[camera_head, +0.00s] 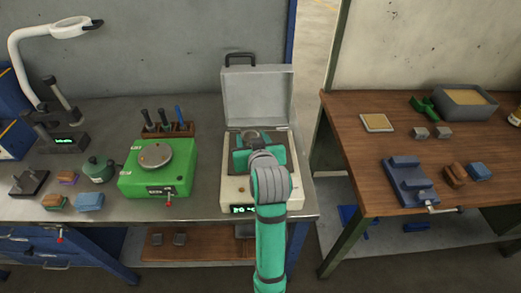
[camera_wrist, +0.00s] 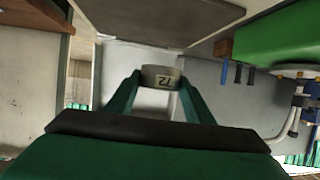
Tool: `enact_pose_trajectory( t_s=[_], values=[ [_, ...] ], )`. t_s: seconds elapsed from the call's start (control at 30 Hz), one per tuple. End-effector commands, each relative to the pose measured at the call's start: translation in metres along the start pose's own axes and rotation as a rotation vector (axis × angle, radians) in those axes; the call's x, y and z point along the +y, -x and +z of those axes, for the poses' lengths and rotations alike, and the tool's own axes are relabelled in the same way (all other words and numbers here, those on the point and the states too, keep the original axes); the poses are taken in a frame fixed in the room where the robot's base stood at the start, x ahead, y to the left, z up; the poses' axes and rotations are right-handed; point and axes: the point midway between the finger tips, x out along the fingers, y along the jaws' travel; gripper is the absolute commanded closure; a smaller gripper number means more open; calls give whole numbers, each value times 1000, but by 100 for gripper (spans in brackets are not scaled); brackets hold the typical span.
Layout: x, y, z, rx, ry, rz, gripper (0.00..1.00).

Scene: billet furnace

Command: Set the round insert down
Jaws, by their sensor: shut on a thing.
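The round insert (camera_wrist: 161,70) is a short grey-brown cylinder with dark characters on a pale label on its side. My gripper (camera_wrist: 159,84) is shut on it, with one green finger on each side. In the head view my gripper (camera_head: 256,150) is over the cream box with a display (camera_head: 233,196), whose grey lid (camera_head: 258,97) stands open behind. The insert's round top (camera_head: 250,136) shows just beyond my gripper. My gripper and arm hide much of the box's top, and I cannot tell whether the insert touches anything below.
A green unit with a round metal plate (camera_head: 128,183) stands left of the box. A tool rack (camera_head: 168,130) is behind it. A wooden bench (camera_head: 343,116) with a blue vise (camera_head: 408,181) is to the right, across a gap. The raised lid limits room behind my gripper.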

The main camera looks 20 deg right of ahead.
Motion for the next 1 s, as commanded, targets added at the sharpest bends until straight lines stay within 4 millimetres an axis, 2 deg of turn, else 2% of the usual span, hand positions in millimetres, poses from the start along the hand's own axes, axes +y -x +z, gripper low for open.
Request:
enact_pose_trajectory(
  t_s=[0.1, 0.47, 0.6, 0.7, 1.0],
  values=[
    [13, -10, 12, 2, -1, 2, 97],
    [31, -25, 31, 3, -1, 2, 97],
    [29, -32, 48, 2, 1, -1, 97],
    [29, -35, 54, 4, 1, 0, 97],
    [29, -36, 56, 5, 2, 0, 97]
  ],
)
